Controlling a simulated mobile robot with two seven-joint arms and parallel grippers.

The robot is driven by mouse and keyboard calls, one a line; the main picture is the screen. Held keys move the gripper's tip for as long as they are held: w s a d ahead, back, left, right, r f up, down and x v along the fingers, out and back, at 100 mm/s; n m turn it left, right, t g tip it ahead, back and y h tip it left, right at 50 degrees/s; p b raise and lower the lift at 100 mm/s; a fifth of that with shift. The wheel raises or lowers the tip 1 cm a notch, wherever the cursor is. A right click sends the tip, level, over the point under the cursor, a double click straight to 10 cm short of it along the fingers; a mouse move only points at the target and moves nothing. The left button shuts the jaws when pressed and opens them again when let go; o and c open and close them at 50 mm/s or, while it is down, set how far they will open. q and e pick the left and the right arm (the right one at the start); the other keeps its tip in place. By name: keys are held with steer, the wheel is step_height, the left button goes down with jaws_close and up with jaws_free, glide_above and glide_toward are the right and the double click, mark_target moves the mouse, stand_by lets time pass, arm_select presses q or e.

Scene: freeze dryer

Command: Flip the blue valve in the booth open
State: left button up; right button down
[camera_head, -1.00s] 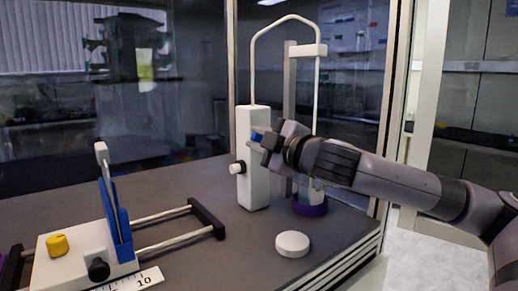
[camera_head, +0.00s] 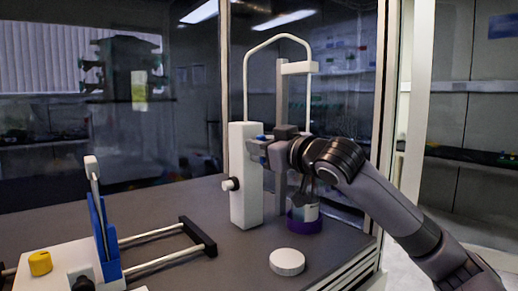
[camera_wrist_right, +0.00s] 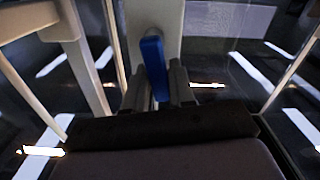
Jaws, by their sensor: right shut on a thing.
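The blue valve (camera_wrist_right: 153,62) is a small lever on the front of a white upright box (camera_head: 242,195) in the booth. Only a bit of its blue (camera_head: 260,138) shows in the head view, beside my fingers. My right gripper (camera_head: 259,150) reaches in from the right and is shut on the valve. In the wrist view the blue lever runs down between the two dark fingertips of my right gripper (camera_wrist_right: 160,88), its upper end leaning slightly left. My left gripper is not in view.
A white round lid (camera_head: 287,262) lies on the dark bench. A purple-based vessel (camera_head: 304,225) stands behind and below my right wrist. A railed device with a blue plate (camera_head: 105,245) and yellow knob (camera_head: 40,263) is at left. A booth post (camera_head: 388,100) rises beside my arm.

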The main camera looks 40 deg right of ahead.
steer(key=shift+d+m, duration=0.3)
steer(key=shift+m, duration=0.8)
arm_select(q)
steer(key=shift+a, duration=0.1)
arm_select(e)
steer(key=c, duration=1)
jaws_free()
steer(key=shift+c, duration=0.2)
arm_select(q)
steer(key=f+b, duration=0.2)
steer(key=b, duration=0.1)
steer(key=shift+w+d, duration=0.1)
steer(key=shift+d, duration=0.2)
arm_select(e)
steer(key=s, duration=0.7)
steer(key=shift+a, duration=0.35)
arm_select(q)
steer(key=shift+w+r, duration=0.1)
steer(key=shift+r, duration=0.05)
arm_select(e)
steer(key=shift+s, duration=0.1)
